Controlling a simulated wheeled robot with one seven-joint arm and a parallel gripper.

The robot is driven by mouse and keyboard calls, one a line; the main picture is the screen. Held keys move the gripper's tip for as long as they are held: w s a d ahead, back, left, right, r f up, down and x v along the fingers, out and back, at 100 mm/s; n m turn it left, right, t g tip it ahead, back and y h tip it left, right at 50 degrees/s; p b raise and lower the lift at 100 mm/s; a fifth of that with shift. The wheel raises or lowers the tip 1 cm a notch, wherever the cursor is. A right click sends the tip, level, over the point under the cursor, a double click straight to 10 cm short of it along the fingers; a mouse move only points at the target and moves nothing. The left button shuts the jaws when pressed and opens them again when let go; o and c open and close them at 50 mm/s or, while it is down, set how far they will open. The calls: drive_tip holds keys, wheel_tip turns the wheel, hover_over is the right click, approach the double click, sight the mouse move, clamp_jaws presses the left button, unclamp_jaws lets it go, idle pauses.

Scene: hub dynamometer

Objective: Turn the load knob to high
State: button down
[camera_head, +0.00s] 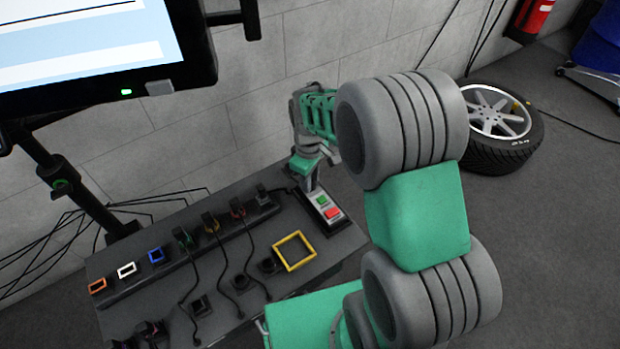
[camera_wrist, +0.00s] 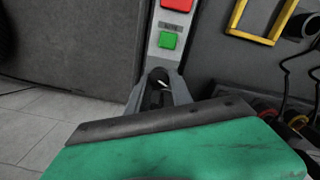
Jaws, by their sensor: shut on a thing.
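The load knob (camera_wrist: 159,82) is a dark round knob with a pale pointer line, at the end of a grey control panel (camera_wrist: 154,43) in the wrist view. My gripper (camera_wrist: 158,80) is shut on the knob, with a finger on each side of it. In the head view my gripper (camera_head: 309,186) points down at the far end of the panel (camera_head: 336,222), and the knob is hidden behind it. A green button (camera_wrist: 167,40) and a red button (camera_wrist: 178,5) sit on the same panel. Any marks around the knob cannot be read.
A yellow square frame (camera_head: 294,251) lies on the dark bench (camera_head: 345,244) beside the panel. A row of sockets with cables (camera_head: 210,222) runs left along the bench. A monitor (camera_head: 100,45) stands at upper left. A tyre (camera_head: 505,140) lies on the floor at right.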

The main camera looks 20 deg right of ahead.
drive_tip(key=shift+r, duration=0.1)
drive_tip(key=m+p, duration=0.2)
drive_tip(key=m, duration=0.1)
drive_tip(key=m+p, duration=0.1)
drive_tip(key=m, duration=0.3)
drive_tip(key=shift+p, duration=0.35)
drive_tip(key=m+p, duration=0.1)
drive_tip(key=m, duration=0.3)
drive_tip(key=shift+p, duration=0.3)
drive_tip(key=m+p, duration=0.1)
drive_tip(key=m, duration=0.3)
drive_tip(key=m+p, duration=0.1)
drive_tip(key=m, duration=0.5)
drive_tip(key=shift+d, duration=0.1)
drive_tip(key=m+p, duration=0.1)
drive_tip(key=m, duration=0.4)
drive_tip(key=shift+m, duration=0.4)
